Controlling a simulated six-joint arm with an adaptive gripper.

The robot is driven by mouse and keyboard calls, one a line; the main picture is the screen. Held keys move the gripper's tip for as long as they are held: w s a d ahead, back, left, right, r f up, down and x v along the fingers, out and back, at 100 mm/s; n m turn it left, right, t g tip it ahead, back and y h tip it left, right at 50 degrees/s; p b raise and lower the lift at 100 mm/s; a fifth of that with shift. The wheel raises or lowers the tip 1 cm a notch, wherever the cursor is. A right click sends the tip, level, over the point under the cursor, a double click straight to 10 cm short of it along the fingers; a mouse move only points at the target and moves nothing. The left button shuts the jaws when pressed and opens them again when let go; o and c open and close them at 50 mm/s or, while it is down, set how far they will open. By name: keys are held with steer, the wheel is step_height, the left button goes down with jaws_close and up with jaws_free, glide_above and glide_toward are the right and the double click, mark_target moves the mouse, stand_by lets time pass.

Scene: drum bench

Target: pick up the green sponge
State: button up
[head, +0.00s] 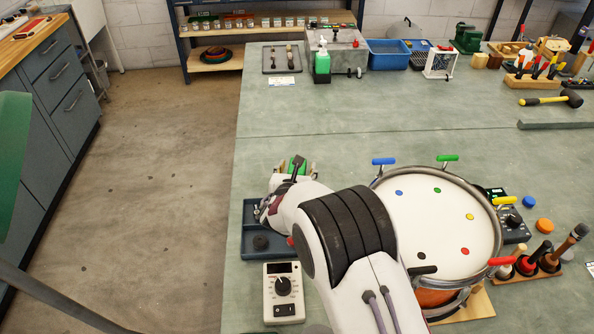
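A small green block (292,164), which may be the green sponge, shows just beyond the end of my arm, with pale wood-coloured pieces on both sides of it. A dark part of my gripper (297,169) crosses in front of it. My white arm hides most of the gripper and the lower part of the green block. I cannot tell whether the fingers touch the block, or whether they are open or shut.
A dark blue tray (250,246) with a dark round piece lies under my arm, and a white meter (284,293) is in front of it. A drum (440,225) with coloured handles stands on the right. The bench's middle (330,130) is clear.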

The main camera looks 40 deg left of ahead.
stand_by(0.5)
steer(key=c, duration=0.9)
steer(key=shift+r, duration=0.1)
steer(key=shift+r, duration=4.9)
